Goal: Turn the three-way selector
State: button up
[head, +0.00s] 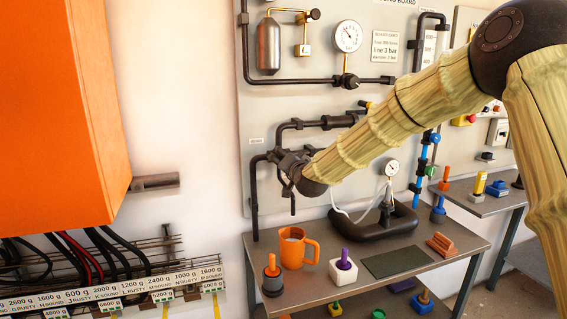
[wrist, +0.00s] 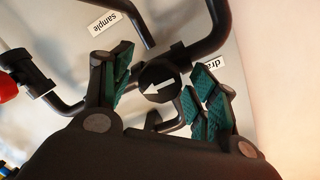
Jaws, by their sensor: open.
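The three-way selector (wrist: 158,76) is a black round body with a pale mark on its face, where black pipes meet. In the wrist view it shows between the green-padded fingers of my gripper (wrist: 163,84). The fingers are apart, one on each side of it; I cannot tell whether they touch it. Labels reading "sample" (wrist: 103,22) and partly "dra" (wrist: 214,62) are near it. In the head view my gripper (head: 283,168) is at the lower left of the board (head: 350,105) and covers the selector.
A table (head: 300,283) below the board holds an orange jug (head: 297,248), a purple-topped white block (head: 343,268) and a black ring-shaped stand (head: 375,224). An orange box (head: 60,110) is at the left. Black pipes (head: 254,200) run close around my gripper.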

jog(key=shift+s, duration=0.1)
jog(key=v, duration=1.1)
jog(key=shift+s+d, duration=0.2)
jog(key=shift+s, duration=0.15)
